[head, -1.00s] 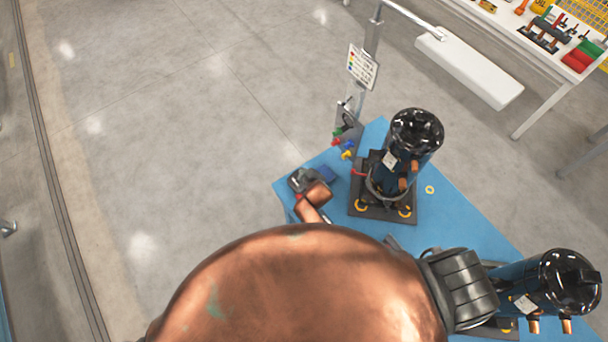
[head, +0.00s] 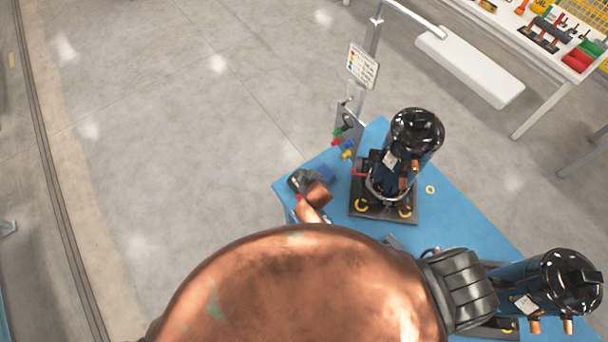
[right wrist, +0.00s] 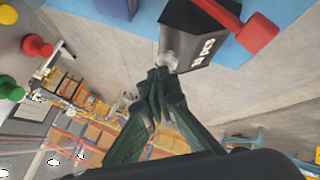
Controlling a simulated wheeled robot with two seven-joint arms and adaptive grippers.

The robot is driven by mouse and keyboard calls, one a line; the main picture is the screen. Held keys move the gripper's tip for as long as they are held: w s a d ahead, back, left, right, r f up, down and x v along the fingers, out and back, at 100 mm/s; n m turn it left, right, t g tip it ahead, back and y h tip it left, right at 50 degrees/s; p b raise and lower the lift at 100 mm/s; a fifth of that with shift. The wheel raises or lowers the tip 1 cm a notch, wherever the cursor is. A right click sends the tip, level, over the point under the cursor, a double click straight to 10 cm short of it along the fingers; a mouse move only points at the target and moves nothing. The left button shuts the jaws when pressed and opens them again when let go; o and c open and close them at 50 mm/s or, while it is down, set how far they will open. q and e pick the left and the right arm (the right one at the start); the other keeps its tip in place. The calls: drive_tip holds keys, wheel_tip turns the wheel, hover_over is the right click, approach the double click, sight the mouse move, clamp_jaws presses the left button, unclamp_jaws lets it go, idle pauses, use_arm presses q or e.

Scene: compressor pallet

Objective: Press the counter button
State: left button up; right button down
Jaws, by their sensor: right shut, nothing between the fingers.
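The counter is a dark box with "PCS" lettering (right wrist: 195,38) in the right wrist view, by the blue surface, with a red lever (right wrist: 245,28) beside it. A pale metallic round button (right wrist: 168,61) sticks out of its near end. My right gripper (right wrist: 157,74) is shut and empty. Its fingertips are right at the button, touching it or nearly so; I cannot tell which. In the head view my right gripper (head: 300,181) is small and dark at the left corner of the blue table (head: 455,215), and the counter is not clear there. My left gripper is not in view.
A black compressor (head: 412,150) stands on the table, another (head: 548,283) at lower right. Coloured knobs (head: 345,147) and a post with a sign (head: 363,66) stand at the table's back edge. Floor at left is clear.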

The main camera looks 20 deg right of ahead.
drive_tip(key=shift+f, duration=0.45)
drive_tip(key=shift+r, duration=0.1)
idle(0.4)
drive_tip(key=shift+r+p, duration=0.95)
wheel_tip(320, 180, up, 5)
drive_tip(key=p, duration=0.5)
drive_tip(key=shift+r, duration=0.1)
idle(1.6)
